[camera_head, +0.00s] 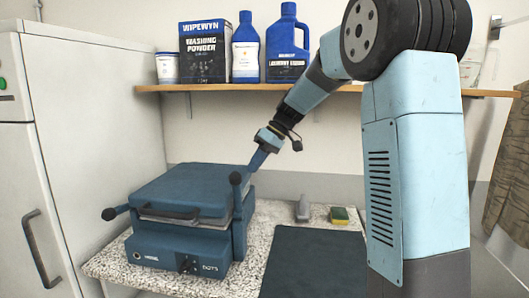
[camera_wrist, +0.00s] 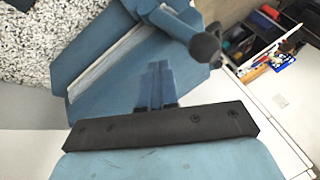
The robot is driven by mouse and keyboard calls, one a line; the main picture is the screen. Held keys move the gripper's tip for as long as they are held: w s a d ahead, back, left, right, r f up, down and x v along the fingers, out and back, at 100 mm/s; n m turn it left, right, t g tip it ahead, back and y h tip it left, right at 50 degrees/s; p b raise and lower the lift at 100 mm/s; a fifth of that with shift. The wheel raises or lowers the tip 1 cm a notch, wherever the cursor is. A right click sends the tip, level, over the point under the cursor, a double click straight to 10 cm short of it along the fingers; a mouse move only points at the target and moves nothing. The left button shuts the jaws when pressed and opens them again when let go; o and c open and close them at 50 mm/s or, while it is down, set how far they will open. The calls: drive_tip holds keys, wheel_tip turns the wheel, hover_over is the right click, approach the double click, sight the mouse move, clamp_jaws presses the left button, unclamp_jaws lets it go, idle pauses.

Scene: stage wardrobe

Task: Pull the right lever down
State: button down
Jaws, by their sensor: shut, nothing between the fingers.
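A blue press-like machine (camera_head: 190,190) with a lid and a front handle sits on the speckled counter. Its right lever (camera_head: 239,212) stands upright at the machine's right side, topped by a black knob (camera_head: 236,178). The left lever's black knob (camera_head: 108,213) sits lower, with its arm tilted toward the front left. My gripper (camera_head: 256,164) is shut and empty, close to the right lever's upper end. In the wrist view my gripper's fingers (camera_wrist: 159,70) are together, beside the lever's knob (camera_wrist: 205,47); I cannot tell whether they touch the lever.
A shelf (camera_head: 350,88) above holds a washing powder box (camera_head: 205,52) and blue-and-white bottles. A grey bottle (camera_head: 302,208) and a sponge (camera_head: 339,215) stand at the counter's back. A dark mat (camera_head: 312,262) lies right of the machine. A white cabinet (camera_head: 90,120) stands left.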

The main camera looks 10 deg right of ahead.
drive_tip(key=shift+s+a+f, duration=0.15)
drive_tip(key=shift+s+a, duration=0.45)
drive_tip(key=shift+a, duration=0.1)
drive_tip(key=shift+s+a+f, duration=0.1)
drive_tip(key=shift+s+a, duration=0.5)
drive_tip(key=shift+a, duration=0.05)
drive_tip(key=shift+s+d, duration=0.1)
drive_tip(key=shift+s, duration=0.05)
